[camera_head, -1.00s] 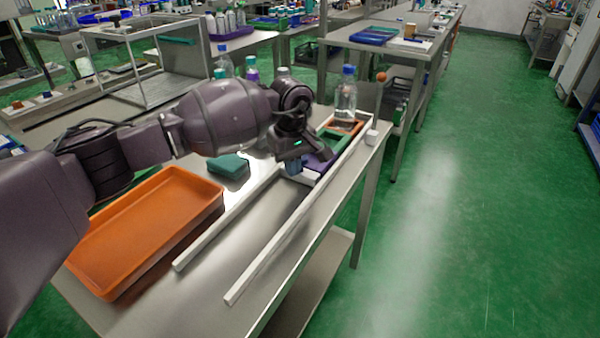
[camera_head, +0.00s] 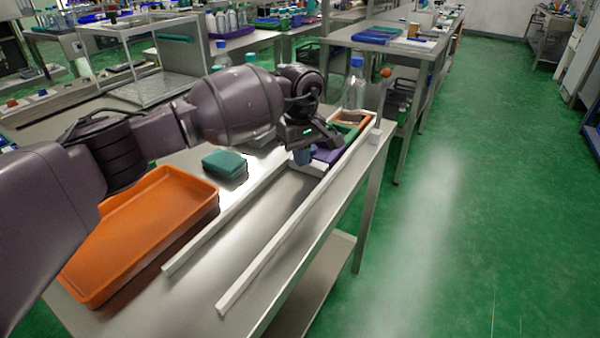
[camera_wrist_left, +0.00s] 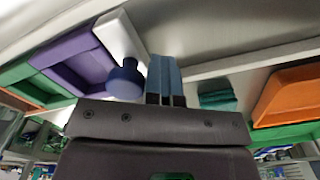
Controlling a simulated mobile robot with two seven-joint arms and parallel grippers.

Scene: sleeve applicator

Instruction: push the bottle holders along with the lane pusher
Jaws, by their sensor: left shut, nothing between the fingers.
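The lane pusher is a white block (camera_head: 313,168) with a blue knob (camera_wrist_left: 125,82), lying between two white rails. Beyond it in the lane stand a purple holder (camera_head: 329,153), a green holder (camera_head: 349,131) and an orange-brown holder (camera_head: 366,121). A clear bottle with a blue cap (camera_head: 354,90) stands at the far holder. In the left wrist view the purple holder (camera_wrist_left: 75,60) touches or nearly touches the white block. My left gripper (camera_wrist_left: 164,80) is shut and empty, its fingers beside the knob on the near side; contact is unclear. My right gripper is out of view.
The near lane between the left rail (camera_head: 222,218) and right rail (camera_head: 290,225) is empty. The table's right edge drops to a green floor.

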